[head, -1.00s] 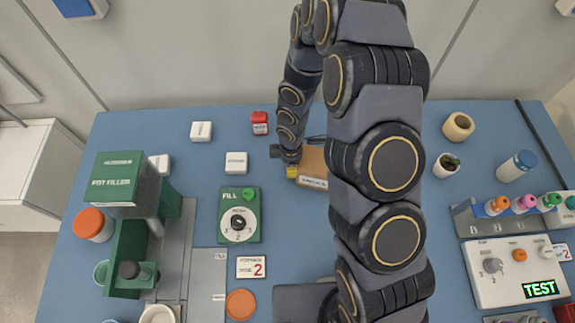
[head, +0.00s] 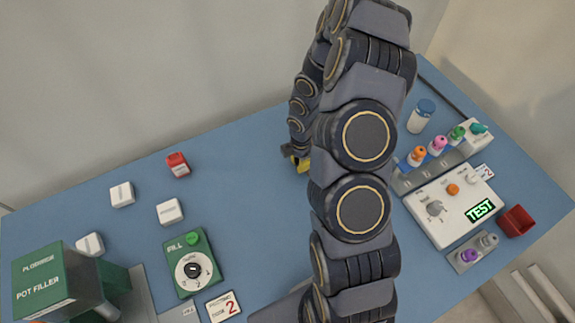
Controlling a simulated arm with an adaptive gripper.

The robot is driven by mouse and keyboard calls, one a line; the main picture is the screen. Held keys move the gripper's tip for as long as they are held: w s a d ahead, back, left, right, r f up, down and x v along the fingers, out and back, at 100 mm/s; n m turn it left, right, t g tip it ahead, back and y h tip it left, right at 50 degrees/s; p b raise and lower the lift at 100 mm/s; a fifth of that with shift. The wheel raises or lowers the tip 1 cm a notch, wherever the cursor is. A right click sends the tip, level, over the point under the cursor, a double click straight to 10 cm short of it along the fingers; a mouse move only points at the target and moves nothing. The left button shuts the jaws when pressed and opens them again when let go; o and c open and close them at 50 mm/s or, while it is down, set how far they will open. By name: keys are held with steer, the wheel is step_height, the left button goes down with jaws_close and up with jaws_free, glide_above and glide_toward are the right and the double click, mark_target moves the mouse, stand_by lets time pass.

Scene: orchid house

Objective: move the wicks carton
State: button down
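The wicks carton does not show now; the part of the table just right of my gripper is covered by my arm, so I cannot tell whether it is there. My gripper (head: 297,159) is low over the blue table, left of my arm's large links, and is partly hidden by them. A yellow patch shows at its tip. Its fingers are too small and covered to tell whether they are open or hold anything.
On the blue table (head: 245,180), a red box (head: 178,164), white blocks (head: 122,194), a green fill dial (head: 193,264) and the pot filler (head: 55,282) stand left. A TEST panel (head: 452,208), vial rack (head: 432,165) and red bin (head: 516,221) stand right. Table left of my gripper is bare.

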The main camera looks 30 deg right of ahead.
mark_target(284, 177)
steer(key=shift+a, duration=0.45)
steer(key=a, duration=0.3)
steer(key=shift+a+r, duration=0.15)
step_height(284, 177, up, 10)
stand_by(0.3)
